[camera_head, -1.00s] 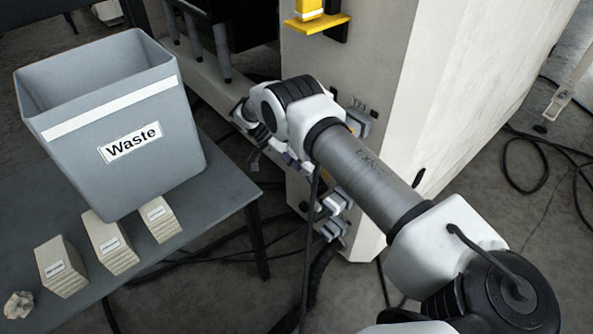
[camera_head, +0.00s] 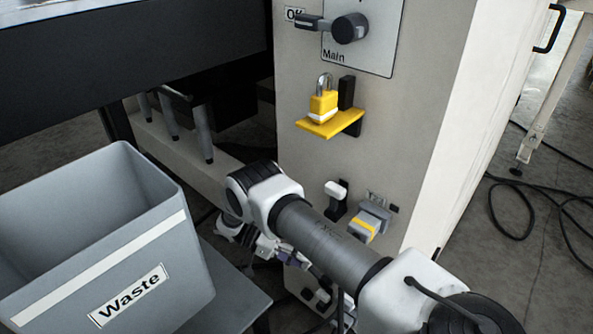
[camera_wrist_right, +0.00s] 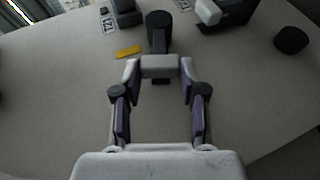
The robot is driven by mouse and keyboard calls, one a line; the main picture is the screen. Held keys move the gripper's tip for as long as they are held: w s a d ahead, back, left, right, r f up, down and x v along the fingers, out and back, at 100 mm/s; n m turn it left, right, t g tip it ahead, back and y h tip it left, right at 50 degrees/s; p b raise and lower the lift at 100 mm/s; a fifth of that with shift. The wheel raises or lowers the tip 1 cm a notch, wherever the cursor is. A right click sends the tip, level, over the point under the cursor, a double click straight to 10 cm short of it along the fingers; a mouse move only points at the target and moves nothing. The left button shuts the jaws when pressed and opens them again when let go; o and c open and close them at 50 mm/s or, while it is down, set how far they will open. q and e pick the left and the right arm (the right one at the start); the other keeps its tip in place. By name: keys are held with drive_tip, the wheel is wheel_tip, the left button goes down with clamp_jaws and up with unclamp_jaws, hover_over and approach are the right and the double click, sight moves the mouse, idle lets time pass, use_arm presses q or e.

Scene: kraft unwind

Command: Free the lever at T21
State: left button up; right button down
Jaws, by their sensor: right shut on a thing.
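My right gripper (camera_wrist_right: 160,72) is shut on a pale grey lever handle (camera_wrist_right: 160,66) in the right wrist view, a finger on each side. A dark stem joins the handle to a black round hub (camera_wrist_right: 160,24) on the panel. A small label (camera_wrist_right: 108,24) stands beside it, too blurred to read surely. In the head view my right gripper (camera_head: 306,264) is low at the panel's left, and my arm hides most of what it holds. Above it are a white-tipped lever (camera_head: 336,190) and a grey block with a yellow stripe (camera_head: 366,226). My left gripper is out of view.
A yellow padlock (camera_head: 323,104) sits on a yellow shelf (camera_head: 330,123), below the Main switch (camera_head: 349,28), whose handle points to Off. The grey Waste bin (camera_head: 100,240) stands close at left on a table. Cables lie on the floor at right.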

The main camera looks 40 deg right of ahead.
drive_tip(key=c, duration=0.6)
unclamp_jaws()
drive_tip(key=shift+c, duration=0.2)
drive_tip(key=v, duration=0.7)
drive_tip(key=shift+w, duration=0.15)
drive_tip(key=shift+a, duration=0.1)
